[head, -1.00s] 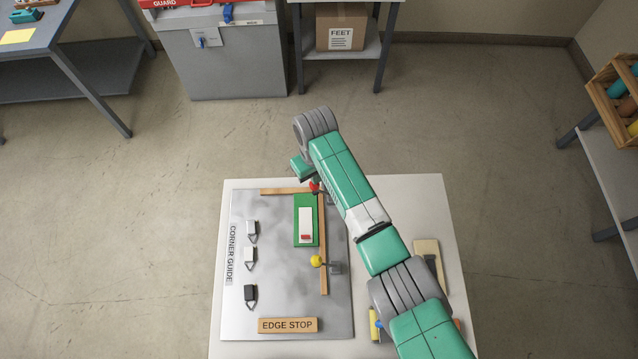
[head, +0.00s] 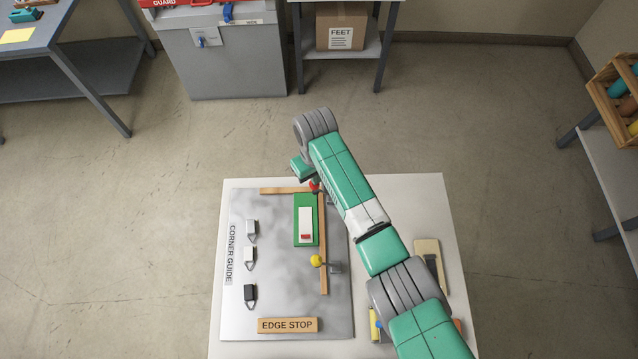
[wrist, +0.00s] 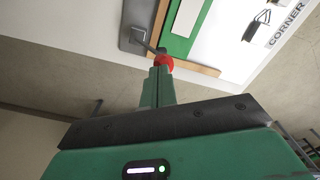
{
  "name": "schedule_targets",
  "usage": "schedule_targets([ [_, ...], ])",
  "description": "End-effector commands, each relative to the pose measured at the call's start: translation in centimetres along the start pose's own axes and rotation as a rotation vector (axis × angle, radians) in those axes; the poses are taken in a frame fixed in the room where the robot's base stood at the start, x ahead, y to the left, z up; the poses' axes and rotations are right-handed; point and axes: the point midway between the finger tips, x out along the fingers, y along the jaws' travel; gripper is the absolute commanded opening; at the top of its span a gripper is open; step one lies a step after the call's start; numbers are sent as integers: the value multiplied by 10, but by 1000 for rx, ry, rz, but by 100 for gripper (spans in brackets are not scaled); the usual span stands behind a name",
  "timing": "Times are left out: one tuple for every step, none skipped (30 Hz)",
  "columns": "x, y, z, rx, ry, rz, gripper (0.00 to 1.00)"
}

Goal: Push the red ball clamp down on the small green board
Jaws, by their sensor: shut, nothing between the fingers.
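The small green board (head: 298,236), with a white panel and a small red piece on it, lies on the grey metal plate (head: 270,290) against the wooden strips. A dark clamp arm runs from the ball to a grey base. The green board (wrist: 181,45) shows beyond it. Whether the clamp presses on the board cannot be told.
A yellow ball clamp (head: 317,261) stands by the right wooden strip (head: 323,280). Several small clips lie on the plate's left side. An edge stop block (head: 288,325) lies at the front. My arm covers the table's right part.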

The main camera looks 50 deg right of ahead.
Motion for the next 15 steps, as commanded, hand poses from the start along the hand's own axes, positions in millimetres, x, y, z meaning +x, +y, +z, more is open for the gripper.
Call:
schedule_targets([
  [3,0,0,0,0,0,0],
  [4,0,0,0,0,0,0],
  [5,0,0,0,0,0,0],
  [6,0,0,0,0,0,0],
  [7,0,0,0,0,0,0],
  [5,0,0,0,1,0,0],
  [5,0,0,0,0,0,0],
  [6,0,0,0,0,0,0],
  [6,0,0,0,0,0,0],
  [7,-1,0,0,0,0,0],
  [8,-1,-1,0,0,0,0],
  [9,-2,-1,0,0,0,0],
  [10,-2,-1,0,0,0,0],
  [12,-2,-2,0,0,0,0],
  [13,-3,-2,0,0,0,0],
])
